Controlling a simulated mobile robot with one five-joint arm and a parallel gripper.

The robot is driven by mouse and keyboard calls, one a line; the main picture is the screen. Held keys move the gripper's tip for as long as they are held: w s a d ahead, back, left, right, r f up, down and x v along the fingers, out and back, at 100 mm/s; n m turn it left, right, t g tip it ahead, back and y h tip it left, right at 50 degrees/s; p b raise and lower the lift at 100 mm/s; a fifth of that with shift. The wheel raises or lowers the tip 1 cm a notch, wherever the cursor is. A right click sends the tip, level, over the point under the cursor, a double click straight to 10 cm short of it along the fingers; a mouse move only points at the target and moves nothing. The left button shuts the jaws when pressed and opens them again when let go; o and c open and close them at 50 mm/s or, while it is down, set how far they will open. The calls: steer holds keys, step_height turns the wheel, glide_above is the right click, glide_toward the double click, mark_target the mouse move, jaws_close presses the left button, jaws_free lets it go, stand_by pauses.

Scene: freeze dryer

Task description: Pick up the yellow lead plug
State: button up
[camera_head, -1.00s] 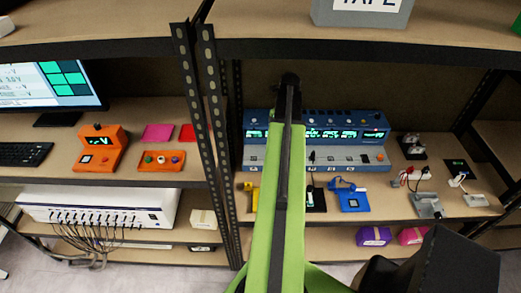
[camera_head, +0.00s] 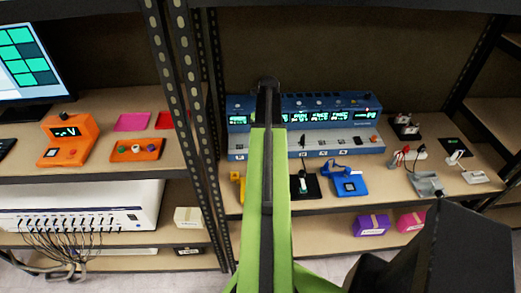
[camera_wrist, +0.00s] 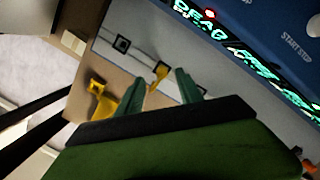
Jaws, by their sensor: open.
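In the wrist view, a small yellow plug (camera_wrist: 159,72) shows against the pale grey front strip of the blue device, between my gripper's two green fingertips. A larger yellow piece (camera_wrist: 98,88) with a dark square hole lies on the shelf to its left, partly behind the left finger. My gripper (camera_wrist: 160,79) is open, and I cannot tell how far its tips are from the plug. In the head view, a yellow piece (camera_head: 236,177) shows on the shelf left of my green arm, which hides part of the device's front.
The blue device (camera_head: 330,103) with lit displays stands at the back of the shelf. A blue block (camera_head: 350,185), a black pad and grey parts lie right of my arm. A dark shelf post (camera_head: 199,110) stands close on the left.

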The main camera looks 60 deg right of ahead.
steer(key=f+b, duration=0.5)
steer(key=shift+w+d+f, duration=0.15)
steer(key=shift+w+d, duration=0.05)
steer(key=shift+w, duration=0.1)
steer(key=shift+r, duration=0.2)
jaws_close()
